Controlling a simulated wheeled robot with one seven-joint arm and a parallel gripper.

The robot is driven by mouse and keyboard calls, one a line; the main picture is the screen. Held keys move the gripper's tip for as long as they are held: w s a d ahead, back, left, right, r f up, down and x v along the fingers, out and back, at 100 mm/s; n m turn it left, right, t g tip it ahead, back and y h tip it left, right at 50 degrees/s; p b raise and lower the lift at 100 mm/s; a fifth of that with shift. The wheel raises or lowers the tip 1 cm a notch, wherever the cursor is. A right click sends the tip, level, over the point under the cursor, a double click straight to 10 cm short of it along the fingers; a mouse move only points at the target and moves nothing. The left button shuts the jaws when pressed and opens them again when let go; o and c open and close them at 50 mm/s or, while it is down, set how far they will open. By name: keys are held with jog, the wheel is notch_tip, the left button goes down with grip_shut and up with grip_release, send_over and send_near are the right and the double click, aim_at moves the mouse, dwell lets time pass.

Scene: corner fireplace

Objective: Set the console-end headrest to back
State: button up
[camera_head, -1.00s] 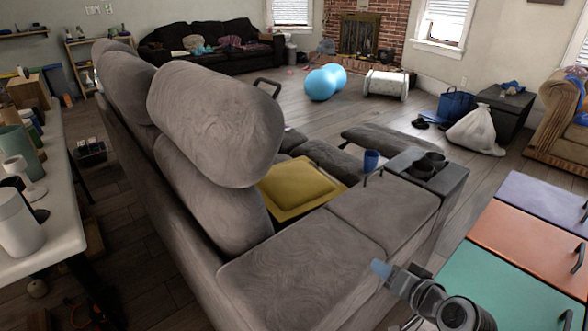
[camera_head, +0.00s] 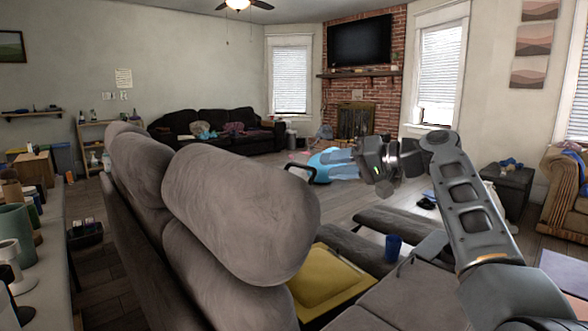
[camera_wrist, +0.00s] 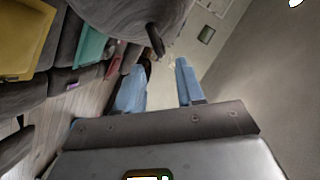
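The nearest grey headrest (camera_head: 240,205) stands raised on the sofa back, a bulky cushion in the head view. In the wrist view the headrest (camera_wrist: 115,18) fills the top, and the dark handle (camera_wrist: 155,40) points down toward the space between my fingertips. My gripper (camera_head: 328,163), with light blue fingers, is just right of the handle in the head view. In the wrist view my gripper (camera_wrist: 160,68) is open and empty, its fingers apart. The handle appears beyond the fingertips; contact is not visible.
A yellow tray (camera_head: 322,283) lies on the sofa seat, and a blue cup (camera_head: 393,247) stands to its right. A cluttered table (camera_head: 52,285) runs along the left edge. A dark sofa (camera_head: 225,150) and a brick fireplace stand far back.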

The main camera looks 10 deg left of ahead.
aim_at(306, 168)
jog(key=shift+b+x, duration=0.4)
jog(key=shift+x, duration=3.5)
jog(key=shift+r, duration=0.1)
grip_shut()
